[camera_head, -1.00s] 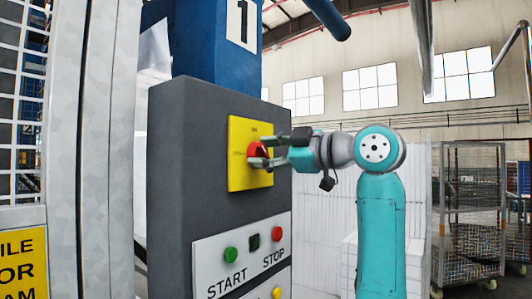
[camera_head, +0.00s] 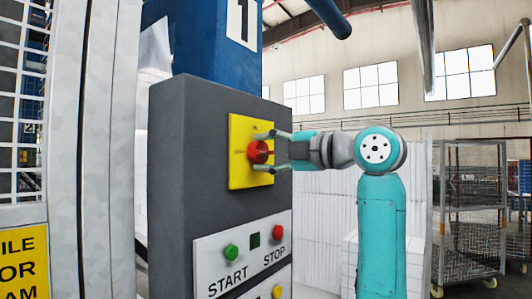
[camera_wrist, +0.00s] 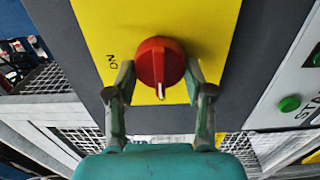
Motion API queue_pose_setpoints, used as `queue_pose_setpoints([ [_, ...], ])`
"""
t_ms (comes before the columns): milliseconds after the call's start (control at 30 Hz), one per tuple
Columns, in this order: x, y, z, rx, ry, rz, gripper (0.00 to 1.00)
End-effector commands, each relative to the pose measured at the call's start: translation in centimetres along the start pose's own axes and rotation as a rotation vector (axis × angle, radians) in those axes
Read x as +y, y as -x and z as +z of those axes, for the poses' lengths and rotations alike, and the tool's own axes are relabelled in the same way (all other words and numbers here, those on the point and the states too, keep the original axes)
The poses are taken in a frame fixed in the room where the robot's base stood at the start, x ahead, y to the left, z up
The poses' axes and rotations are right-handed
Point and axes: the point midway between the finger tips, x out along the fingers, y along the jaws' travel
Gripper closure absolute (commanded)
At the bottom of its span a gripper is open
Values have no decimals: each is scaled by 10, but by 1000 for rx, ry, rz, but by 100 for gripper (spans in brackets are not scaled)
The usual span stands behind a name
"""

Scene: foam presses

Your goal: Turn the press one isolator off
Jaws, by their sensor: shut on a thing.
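The press one isolator is a red rotary knob (camera_head: 258,152) on a yellow plate (camera_head: 238,180), high on the dark grey cabinet. My gripper (camera_head: 275,152) comes from the right, with one finger above and one below the knob. In the wrist view, the fingers of my gripper (camera_wrist: 160,95) lie on either side of the knob (camera_wrist: 158,62) and are shut on it. The knob's white mark points to the bottom of that view, about a quarter turn from the ON label (camera_wrist: 112,62) at left. The second label in the head view is too small to read.
Below the plate, a panel holds a green START button (camera_head: 231,251) and a red STOP button (camera_head: 278,233). A blue column (camera_head: 205,45) marked 1 stands behind the cabinet. A grey mesh guard post (camera_head: 110,150) is at left. A wire trolley (camera_head: 470,220) stands at right.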

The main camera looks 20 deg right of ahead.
Motion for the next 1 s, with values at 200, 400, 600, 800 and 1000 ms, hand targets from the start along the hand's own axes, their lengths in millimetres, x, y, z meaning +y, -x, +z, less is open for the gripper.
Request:
queue_pose_setpoints([
  [200, -1, 0, 0, 1, 29, -3, 82],
  [400, -2, 0, 0, 1, 32, -3, 82],
  [600, -2, 0, 0, 1, 31, -4, 42],
  [800, -1, 0, 0, 1, 31, -2, 22],
  [1000, -1, 1, 0, 0, 31, -1, 22],
])
